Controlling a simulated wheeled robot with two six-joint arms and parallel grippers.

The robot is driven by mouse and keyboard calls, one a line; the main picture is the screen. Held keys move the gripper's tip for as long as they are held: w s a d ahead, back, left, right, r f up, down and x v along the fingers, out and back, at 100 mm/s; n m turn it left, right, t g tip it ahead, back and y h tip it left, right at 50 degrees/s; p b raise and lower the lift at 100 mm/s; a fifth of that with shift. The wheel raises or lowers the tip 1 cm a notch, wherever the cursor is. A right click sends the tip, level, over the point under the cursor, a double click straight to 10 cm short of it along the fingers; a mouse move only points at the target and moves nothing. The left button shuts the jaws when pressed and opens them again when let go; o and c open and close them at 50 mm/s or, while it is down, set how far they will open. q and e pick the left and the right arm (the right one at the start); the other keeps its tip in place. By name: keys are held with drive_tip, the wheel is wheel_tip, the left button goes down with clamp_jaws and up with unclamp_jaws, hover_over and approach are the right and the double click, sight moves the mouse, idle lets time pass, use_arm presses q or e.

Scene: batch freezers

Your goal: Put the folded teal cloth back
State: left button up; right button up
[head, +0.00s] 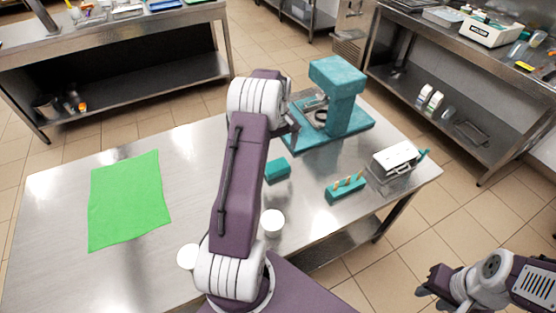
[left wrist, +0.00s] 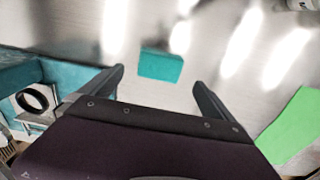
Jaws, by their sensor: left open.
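The folded teal cloth (head: 278,170) is a small teal block lying flat on the steel table, just right of my left arm in the head view. In the left wrist view the cloth (left wrist: 161,66) lies beyond the fingertips, roughly in line with the gap between them. My left gripper (left wrist: 160,82) is open and empty, with its fingers apart and clear of the cloth. In the head view it is partly hidden behind its own wrist. My right gripper (head: 428,287) is at the lower right, off the table; its finger opening is unclear.
A teal machine (head: 340,90) stands behind the cloth. A teal holder with sticks (head: 345,187) and a metal box (head: 396,160) are to the right. A green sheet (head: 127,200) lies left. White round containers (head: 271,222) stand near my arm. Bare steel lies between sheet and arm.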

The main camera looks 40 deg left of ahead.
use_arm(q)
drive_tip(key=s+d+r+m, duration=0.2)
drive_tip(key=s+d+m, duration=0.1)
drive_tip(key=d, duration=0.4)
drive_tip(key=s+d+r+m, duration=0.2)
drive_tip(key=s+d+m, duration=0.2)
drive_tip(key=d, duration=0.3)
drive_tip(key=s+d+m+t, duration=0.1)
drive_tip(key=s+d+m, duration=0.4)
drive_tip(key=s, duration=0.6)
drive_tip(key=shift+s+d+f, duration=0.15)
drive_tip(key=shift+d+f, duration=0.05)
drive_tip(key=shift+d, duration=0.95)
drive_tip(key=shift+s, duration=0.1)
